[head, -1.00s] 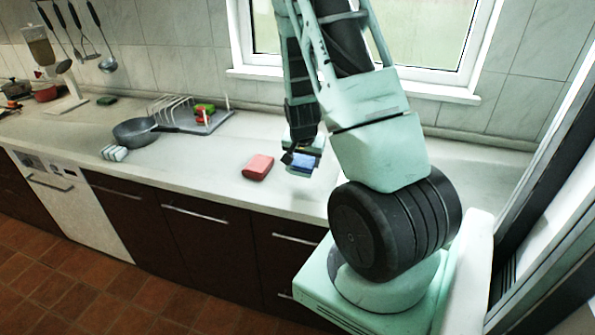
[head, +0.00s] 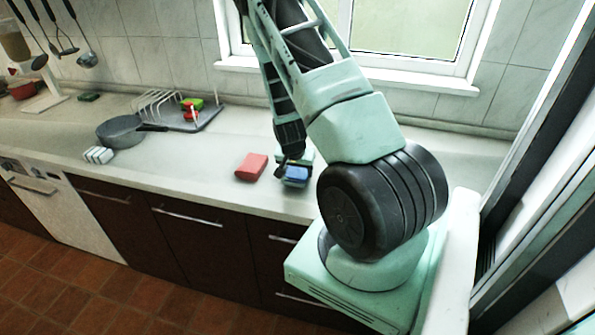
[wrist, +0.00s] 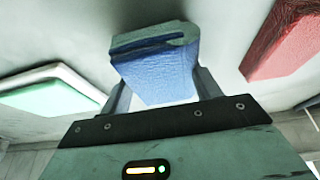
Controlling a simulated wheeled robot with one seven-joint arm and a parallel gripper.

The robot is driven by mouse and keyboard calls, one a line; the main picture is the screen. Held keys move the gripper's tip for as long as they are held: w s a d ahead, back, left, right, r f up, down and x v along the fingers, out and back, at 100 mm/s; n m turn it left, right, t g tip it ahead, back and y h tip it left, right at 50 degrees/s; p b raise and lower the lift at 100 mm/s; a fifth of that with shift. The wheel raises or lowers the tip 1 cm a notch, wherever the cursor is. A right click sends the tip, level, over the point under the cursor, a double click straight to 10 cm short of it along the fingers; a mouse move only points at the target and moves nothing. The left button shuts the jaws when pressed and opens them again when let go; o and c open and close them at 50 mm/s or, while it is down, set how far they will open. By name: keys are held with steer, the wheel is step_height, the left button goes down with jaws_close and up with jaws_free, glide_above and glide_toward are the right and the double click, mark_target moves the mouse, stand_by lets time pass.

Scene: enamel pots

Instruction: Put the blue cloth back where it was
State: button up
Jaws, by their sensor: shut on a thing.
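The blue cloth (head: 296,175) is a small folded block near the counter's front edge, right of a red cloth (head: 251,167). My gripper (wrist: 160,86) is shut on the blue cloth, which fills the space between the fingers in the wrist view (wrist: 160,72). In the head view my gripper (head: 294,167) is partly hidden by my arm. I cannot tell whether the cloth touches the counter. The red cloth lies apart from it, at the upper right of the wrist view (wrist: 288,38).
A pale green and white block (wrist: 50,90) lies left in the wrist view. On the counter (head: 212,160), further left, are a grey pan (head: 121,131), a white rack (head: 160,103) and a small grey-white block (head: 98,155). The window (head: 405,35) is behind my arm.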

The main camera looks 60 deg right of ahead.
steer(key=shift+f, duration=0.6)
steer(key=o, duration=1.2)
steer(key=shift+c, duration=0.2)
steer(key=b+v, duration=0.1)
steer(key=v, duration=1.1)
steer(key=w+a+r+n+y, duration=0.15)
steer(key=a+n, duration=0.25)
steer(key=a, duration=0.6)
steer(key=w+a+r+n+y, duration=0.1)
steer(key=a+r+n+y, duration=0.15)
steer(key=a, duration=0.75)
steer(key=w+a+r+n+y, duration=0.1)
steer(key=w+a+r+n, duration=0.2)
steer(key=a, duration=0.7)
steer(key=s+a+r+n, duration=0.3)
steer(key=s+a+n, duration=0.3)
steer(key=s+a, duration=0.2)
steer(key=s+a+r+n+g, duration=0.1)
steer(key=s+a+r+n, duration=0.2)
steer(key=s+a+n, duration=0.4)
steer(key=s, duration=0.3)
steer(key=shift+a+r, duration=0.3)
steer(key=shift+a, duration=0.05)
